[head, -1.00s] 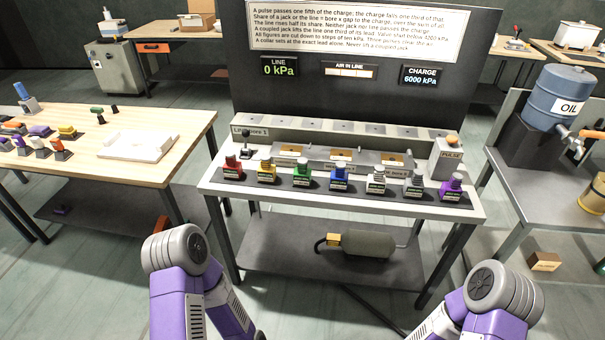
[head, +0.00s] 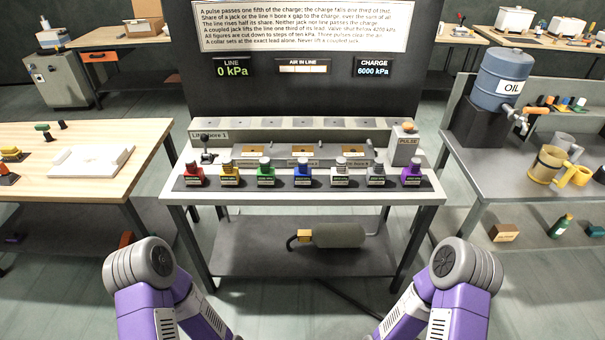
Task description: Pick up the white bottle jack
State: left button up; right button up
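The white bottle jack (head: 341,174) stands upright in the row of jacks on the dark strip along the front of the middle bench (head: 300,196). The blue jack (head: 303,174) is to its left and the grey jack (head: 376,176) to its right, with small gaps between. Red (head: 194,176), yellow (head: 230,176) and green (head: 266,174) jacks stand further left, and a purple jack (head: 411,175) stands at the right end. Only my purple arm links show at the bottom of the head view. Neither gripper is in view.
Behind the row are a metal fixture with orange-brown pads, a black lever (head: 206,152) and the PULSE box (head: 405,148). A tank (head: 338,236) lies on the lower shelf. A wooden table (head: 90,190) is left; a bench with an oil drum (head: 502,80) is right.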

aim_at(339, 175)
jog(key=z, duration=1.55)
jog(key=i, duration=1.8)
jog(key=u, duration=2.25)
